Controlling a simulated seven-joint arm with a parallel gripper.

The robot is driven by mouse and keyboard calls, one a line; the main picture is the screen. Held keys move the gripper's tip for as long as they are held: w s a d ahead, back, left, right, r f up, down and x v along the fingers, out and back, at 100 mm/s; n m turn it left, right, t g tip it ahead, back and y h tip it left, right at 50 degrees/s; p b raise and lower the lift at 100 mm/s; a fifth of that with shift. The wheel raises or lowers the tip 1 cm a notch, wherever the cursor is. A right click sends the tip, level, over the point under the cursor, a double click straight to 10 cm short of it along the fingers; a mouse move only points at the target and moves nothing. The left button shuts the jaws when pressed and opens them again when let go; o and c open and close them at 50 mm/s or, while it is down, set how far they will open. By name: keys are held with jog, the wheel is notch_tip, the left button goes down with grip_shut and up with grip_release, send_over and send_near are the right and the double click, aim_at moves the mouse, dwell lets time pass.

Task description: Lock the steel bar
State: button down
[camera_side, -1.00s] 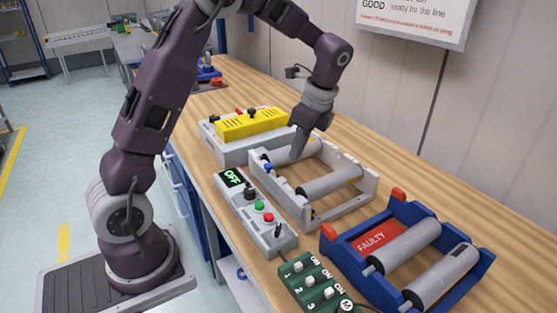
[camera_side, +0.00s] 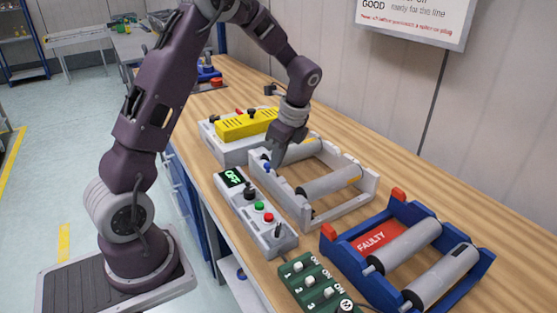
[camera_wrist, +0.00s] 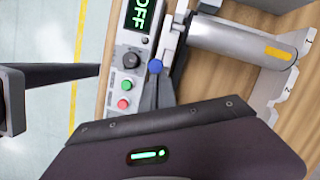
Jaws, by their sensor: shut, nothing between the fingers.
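A grey frame (camera_side: 318,216) on the bench carries two grey rollers, a far one (camera_side: 303,149) and a near one (camera_side: 330,183). A small blue knob (camera_side: 266,168) sits at the frame's left side, at its far end. In the wrist view the blue knob (camera_wrist: 155,66) is at the end of a pale metal piece beside the far roller (camera_wrist: 235,43). I cannot tell for certain which part is the steel bar. My gripper (camera_side: 274,165) is shut and empty, pointing down right beside the knob. In the wrist view its fingertips (camera_wrist: 155,82) are just below the knob; contact is unclear.
A grey control box (camera_side: 256,222) reading OFF stands along the frame's left. A yellow-topped unit (camera_side: 245,123) is close behind. A blue frame marked FAULTY (camera_side: 440,215) and a green switch box (camera_side: 315,285) are in front. Bare bench lies to the right.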

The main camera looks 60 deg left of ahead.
jog(key=a, duration=0.3)
jog(key=shift+a, duration=0.2)
jog(key=w+d+r, duration=0.3)
jog(key=d+r, duration=0.3)
jog(key=r, duration=0.4)
jog(key=shift+r, duration=0.25)
jog(key=shift+d, duration=0.15)
jog(key=s+d+r+n+t+h, duration=0.1)
jog(key=s+d+r+n+t, duration=0.15)
jog(key=s+d+r, duration=0.35)
jog(key=s+d+r+n+t, duration=0.2)
jog(key=s+d+n, duration=0.2)
jog(key=s, duration=0.4)
jog(key=s+d+f+n+t+h, duration=0.1)
jog(key=s+d+n, duration=0.1)
jog(key=s, duration=0.3)
jog(key=s+d+f+n+t+h, duration=0.1)
jog(key=s+d+f+n, duration=0.1)
jog(key=s+n, duration=0.2)
jog(key=shift+s+d+f+t, duration=0.25)
jog(key=shift+s+d+t, duration=0.15)
jog(key=shift+s, duration=0.2)
